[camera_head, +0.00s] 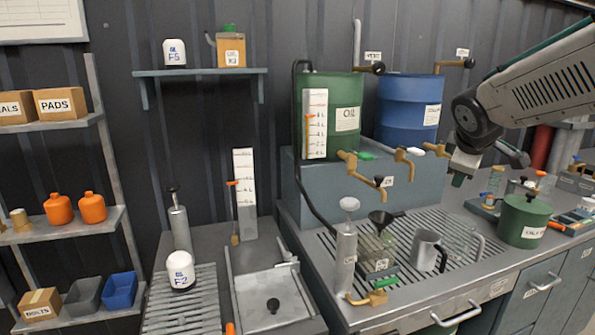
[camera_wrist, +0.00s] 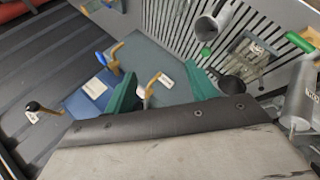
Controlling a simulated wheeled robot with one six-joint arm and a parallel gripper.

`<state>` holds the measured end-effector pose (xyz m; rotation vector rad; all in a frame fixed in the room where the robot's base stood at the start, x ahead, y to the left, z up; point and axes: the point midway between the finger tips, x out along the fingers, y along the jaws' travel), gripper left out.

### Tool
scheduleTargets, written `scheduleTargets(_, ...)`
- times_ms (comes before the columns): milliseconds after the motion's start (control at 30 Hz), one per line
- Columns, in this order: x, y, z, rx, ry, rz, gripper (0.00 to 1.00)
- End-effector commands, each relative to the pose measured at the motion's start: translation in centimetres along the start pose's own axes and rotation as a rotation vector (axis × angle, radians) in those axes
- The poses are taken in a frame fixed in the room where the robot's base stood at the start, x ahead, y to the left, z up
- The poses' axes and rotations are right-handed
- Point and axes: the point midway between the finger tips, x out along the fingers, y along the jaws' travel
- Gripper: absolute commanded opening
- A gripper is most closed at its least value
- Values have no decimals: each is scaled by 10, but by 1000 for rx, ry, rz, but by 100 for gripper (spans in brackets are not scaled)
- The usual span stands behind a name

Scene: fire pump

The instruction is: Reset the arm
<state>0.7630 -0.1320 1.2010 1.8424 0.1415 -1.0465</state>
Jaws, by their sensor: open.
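My arm comes in from the upper right in the head view, bent down at a dark joint. My gripper (camera_head: 458,178) hangs in the air over the right part of the workbench, in front of the blue drum (camera_head: 408,105). In the wrist view my gripper (camera_wrist: 163,90) shows two green fingers spread apart with nothing held between them. A brass tap with a white tag (camera_wrist: 149,88) shows beyond the gap; I cannot tell its distance from the fingers.
A green OIL drum (camera_head: 337,90) stands on a grey-blue block (camera_head: 312,178) with brass taps. A metal mug (camera_head: 426,250), a pump cylinder (camera_head: 346,260) and a dark green pot (camera_head: 523,221) stand on the bench. Shelves with boxes and orange bottles (camera_head: 92,208) are at left.

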Motion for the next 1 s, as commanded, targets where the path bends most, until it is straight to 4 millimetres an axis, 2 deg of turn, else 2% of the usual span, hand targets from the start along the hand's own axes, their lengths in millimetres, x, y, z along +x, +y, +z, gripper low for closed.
scheduleTargets(33, -16, -31, 20, 125, -51, -73, 56)
scheduleTargets(100, -35, -75, 46, 296, -132, -175, 56)
scheduleTargets(167, -54, -112, 65, 427, -202, -258, 56)
scheduleTargets(300, -104, -200, 104, 684, -364, -436, 56)
scheduleTargets(400, -138, -256, 126, 805, -452, -543, 56)
scheduleTargets(500, -159, -289, 137, 842, -465, -605, 56)
scheduleTargets(600, -168, -300, 141, 850, -431, -609, 56)
scheduleTargets(767, -175, -298, 142, 851, -391, -590, 56)
scheduleTargets(1000, -175, -297, 141, 849, -387, -589, 56)
